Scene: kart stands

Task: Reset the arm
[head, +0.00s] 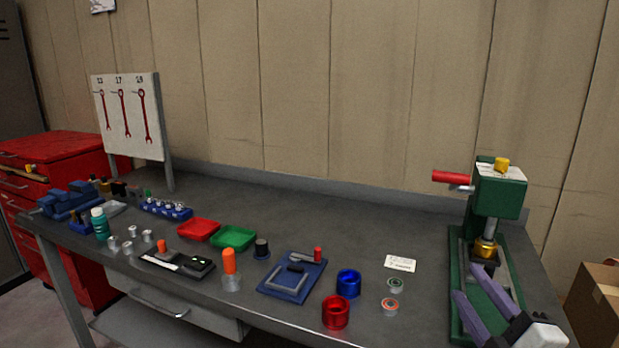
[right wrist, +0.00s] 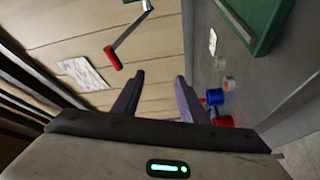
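My right gripper (head: 469,281) reaches in from the lower right corner in the head view. Its two purple fingers are spread apart with nothing between them. They are in front of the green press (head: 499,195), over its base. The spread fingers also show in the right wrist view (right wrist: 158,80), empty. The press has a lever with a red handle (head: 450,176) pointing left, and a brass-coloured piece (head: 485,249) under its head. The red handle also shows in the right wrist view (right wrist: 112,58), beyond the fingers. My left gripper is not in view.
A red cup (head: 335,313), a blue cup (head: 348,283) and two small rings stand left of the press near a white card (head: 400,263). A blue fixture board (head: 292,277), red tray (head: 198,230) and green tray (head: 233,238) lie further left. A cardboard box (head: 597,305) is at right.

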